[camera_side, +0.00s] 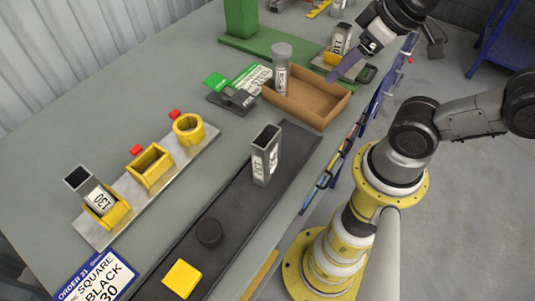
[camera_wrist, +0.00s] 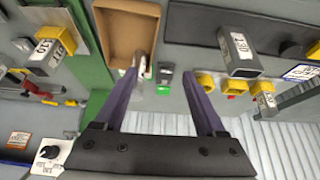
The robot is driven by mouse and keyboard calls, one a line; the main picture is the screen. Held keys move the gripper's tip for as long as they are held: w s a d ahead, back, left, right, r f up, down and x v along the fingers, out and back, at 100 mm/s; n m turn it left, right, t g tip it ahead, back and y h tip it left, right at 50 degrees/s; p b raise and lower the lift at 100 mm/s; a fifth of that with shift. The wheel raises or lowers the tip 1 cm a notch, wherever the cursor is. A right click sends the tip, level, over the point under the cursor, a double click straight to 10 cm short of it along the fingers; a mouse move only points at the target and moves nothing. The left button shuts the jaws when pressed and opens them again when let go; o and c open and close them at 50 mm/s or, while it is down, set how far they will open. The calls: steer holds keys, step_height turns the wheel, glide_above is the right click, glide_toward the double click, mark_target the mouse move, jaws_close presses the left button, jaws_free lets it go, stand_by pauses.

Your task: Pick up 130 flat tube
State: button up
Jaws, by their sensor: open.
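A grey flat-sided tube (camera_side: 265,155) stands upright on the black strip; its white label is not surely readable, and it also shows in the wrist view (camera_wrist: 239,56).
The cardboard box (camera_side: 325,116) holds a grey round tube (camera_side: 282,68). A metal plate (camera_side: 108,192) carries yellow holders. A black disc (camera_side: 209,232) and yellow block (camera_side: 182,279) lie on the black strip (camera_side: 236,206).

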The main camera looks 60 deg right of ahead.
steer(key=n+g, duration=0.6)
steer(key=n, duration=1.2)
glide_toward(267, 161)
steer(key=d, duration=0.3)
steer(key=f, duration=0.8)
steer(key=shift+w+a+f, duration=0.25)
steer(key=shift+w+f, duration=0.15)
step_height(267, 161, down, 5)
steer(key=shift+w+a, duration=0.15)
steer(key=shift+w, duration=0.05)
